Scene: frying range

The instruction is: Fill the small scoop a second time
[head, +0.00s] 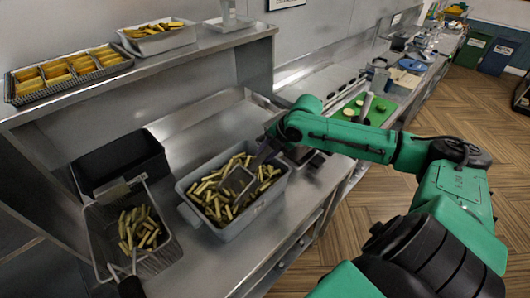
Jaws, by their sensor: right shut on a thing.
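My right gripper (290,151) is shut on the small scoop (236,181) and reaches in from the right. The scoop's grey metal head is down among the cut fries in the grey bin (232,232). Fries (213,192) lie around the scoop head, and how many are on it is hard to tell. A wire fry basket (98,226) stands left of the bin and holds a smaller heap of fries (139,229). My left gripper is out of view.
An empty black container (118,163) stands behind the basket. A shelf above holds taco shells in a rack (70,82) and a pan (157,43) of yellow food. A green cutting board (371,109) lies further along the counter. Steel counter left of the bin is partly free.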

